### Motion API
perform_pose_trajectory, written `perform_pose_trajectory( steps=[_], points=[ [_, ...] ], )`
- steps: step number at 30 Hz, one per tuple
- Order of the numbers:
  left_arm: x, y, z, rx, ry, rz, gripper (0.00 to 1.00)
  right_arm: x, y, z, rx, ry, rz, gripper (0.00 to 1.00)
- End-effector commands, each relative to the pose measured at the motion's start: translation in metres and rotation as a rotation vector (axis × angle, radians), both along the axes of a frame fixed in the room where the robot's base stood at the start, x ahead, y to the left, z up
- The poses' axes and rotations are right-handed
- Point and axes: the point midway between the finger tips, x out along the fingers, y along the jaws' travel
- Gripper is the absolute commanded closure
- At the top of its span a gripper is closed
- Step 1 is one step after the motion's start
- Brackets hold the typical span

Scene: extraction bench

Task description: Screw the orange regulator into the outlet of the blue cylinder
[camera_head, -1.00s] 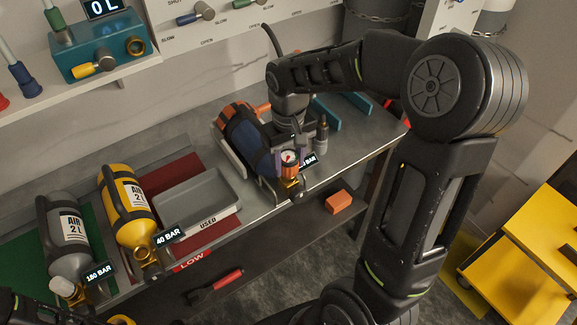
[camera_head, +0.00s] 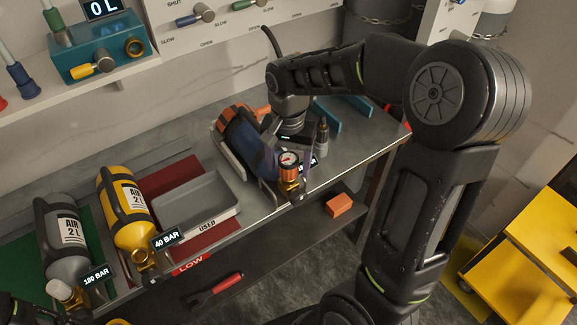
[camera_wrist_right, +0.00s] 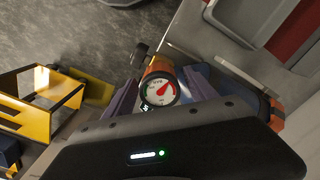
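The orange regulator (camera_head: 288,170), with a round white dial, sits at the brass outlet of the blue cylinder (camera_head: 246,143), which lies in a cradle at the bench's front edge. I cannot tell how far its thread is engaged. In the right wrist view the regulator (camera_wrist_right: 160,88) shows between the two purple fingers of my right gripper (camera_wrist_right: 160,77), with gaps on both sides. That gripper is open and holds nothing. In the head view its fingers are mostly hidden, and its body is behind the regulator. Only a dark piece of my left arm shows at the lower left.
A yellow cylinder (camera_head: 124,206) and a grey cylinder (camera_head: 62,235) lie to the left. A grey USED tray (camera_head: 212,222) sits between yellow and blue cylinders. A dark upright fitting (camera_head: 322,137) stands close right of my right gripper. An orange block (camera_head: 339,204) lies on the lower shelf.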

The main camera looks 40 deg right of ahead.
Motion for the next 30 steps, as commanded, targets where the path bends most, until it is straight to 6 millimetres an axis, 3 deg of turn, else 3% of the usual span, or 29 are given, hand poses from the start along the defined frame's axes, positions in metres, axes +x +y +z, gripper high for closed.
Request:
perform_pose_trajectory(
  steps=[11, 30],
  points=[
    [0.0, 0.0, 0.001, 0.0, 0.0, 0.0, 0.64, 0.0, 0.0, 0.0, 0.0, 0.001, 0.055, 0.33],
    [0.0, 0.0, 0.013, 0.0, 0.0, 0.0, 0.64, 0.0, 0.0, 0.001, -0.001, 0.001, 0.956, 0.33]
  ],
)
